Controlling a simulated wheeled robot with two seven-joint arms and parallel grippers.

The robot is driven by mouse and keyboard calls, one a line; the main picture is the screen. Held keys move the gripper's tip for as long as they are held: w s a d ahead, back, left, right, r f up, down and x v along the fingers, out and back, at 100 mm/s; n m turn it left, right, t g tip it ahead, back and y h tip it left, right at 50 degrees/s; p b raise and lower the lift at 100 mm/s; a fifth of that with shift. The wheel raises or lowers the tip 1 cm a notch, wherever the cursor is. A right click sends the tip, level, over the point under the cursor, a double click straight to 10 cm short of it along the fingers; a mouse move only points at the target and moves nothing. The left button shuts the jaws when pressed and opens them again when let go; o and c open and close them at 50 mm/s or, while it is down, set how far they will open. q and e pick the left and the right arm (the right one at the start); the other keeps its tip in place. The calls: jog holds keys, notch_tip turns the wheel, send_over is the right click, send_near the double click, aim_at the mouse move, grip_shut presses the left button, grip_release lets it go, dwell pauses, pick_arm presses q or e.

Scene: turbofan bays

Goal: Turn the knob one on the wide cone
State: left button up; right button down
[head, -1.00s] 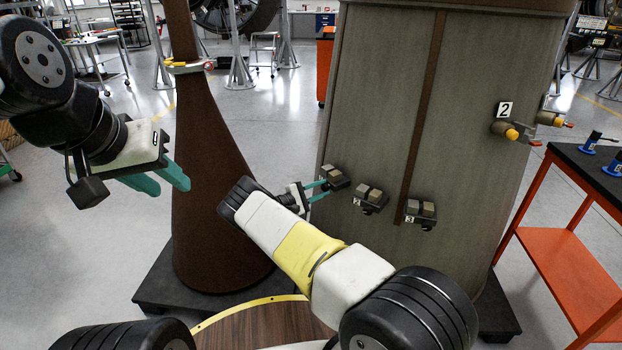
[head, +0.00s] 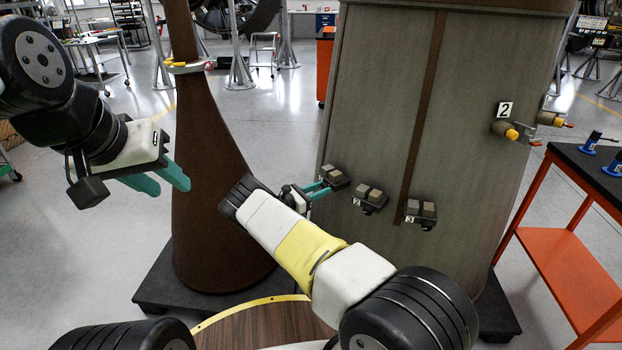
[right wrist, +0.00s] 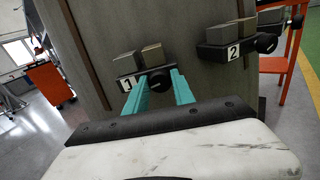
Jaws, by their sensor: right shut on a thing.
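The wide cone (head: 375,110) is a tall grey-brown body with a dark vertical strip. Low on it sit three small boxes with paired blocks on top. The box labelled 1 (right wrist: 127,84) carries a black round knob, knob one (right wrist: 160,83), with a white mark. My right gripper (head: 328,187) reaches this box from the left in the head view. In the right wrist view its teal fingers (right wrist: 158,88) are shut on knob one, one on each side. My left gripper (head: 165,180) is open and empty, in front of the narrow brown cone.
Box 2 (head: 371,199) and box 3 (head: 420,214) sit to the right on the wide cone. The narrow brown cone (head: 210,190) stands at left. Yellow-tipped fittings (head: 508,131) stick out beside a label 2. An orange cart (head: 570,270) stands at right.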

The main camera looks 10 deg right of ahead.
jog(key=shift+f+n, duration=0.1)
jog(key=shift+n, duration=1.6)
jog(key=c, duration=1.1)
grip_release()
jog(key=shift+o, duration=0.2)
jog(key=shift+a, duration=0.15)
jog(key=v, duration=0.7)
jog(key=shift+s+a, duration=0.2)
jog(key=shift+a, duration=0.1)
